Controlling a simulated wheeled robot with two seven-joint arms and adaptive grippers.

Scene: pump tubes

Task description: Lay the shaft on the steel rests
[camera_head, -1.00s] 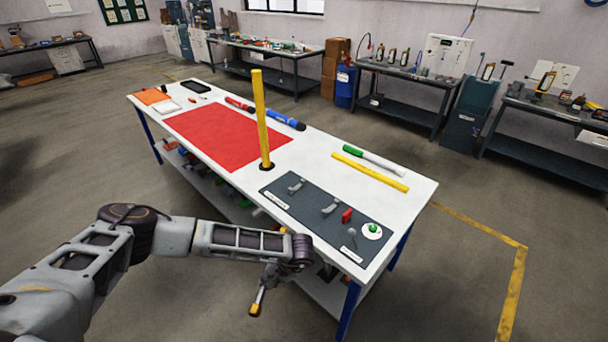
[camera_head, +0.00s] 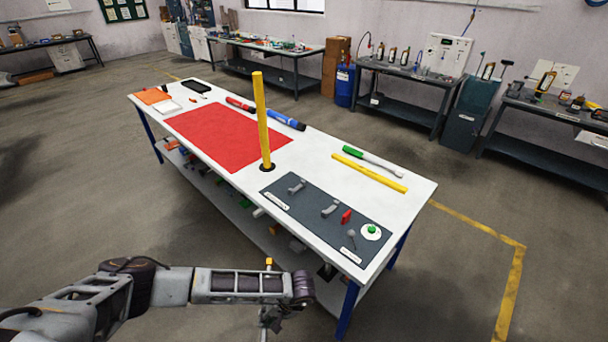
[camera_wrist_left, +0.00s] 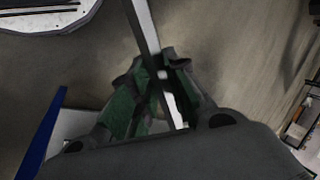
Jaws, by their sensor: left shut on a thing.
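My left gripper (camera_head: 270,318) is low in front of the table, at the bottom edge of the head view. In the left wrist view its green-padded fingers (camera_wrist_left: 155,95) are shut on a grey metal shaft (camera_wrist_left: 142,25), which runs up out of the frame. In the head view the shaft is mostly hidden by my arm; a small yellow piece (camera_head: 269,262) shows above the wrist, perhaps its end. Two grey steel rests, one (camera_head: 297,186) farther left and one (camera_head: 330,208) nearer, stand on the dark panel (camera_head: 310,222), empty. My right gripper is out of view.
The white table (camera_head: 312,153) also holds a red mat (camera_head: 225,135), an upright yellow post (camera_head: 262,120), a yellow bar (camera_head: 370,172) and a green-and-white tube (camera_head: 372,160). A red block (camera_head: 347,216) and green button (camera_head: 372,230) sit on the panel beside the rests.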

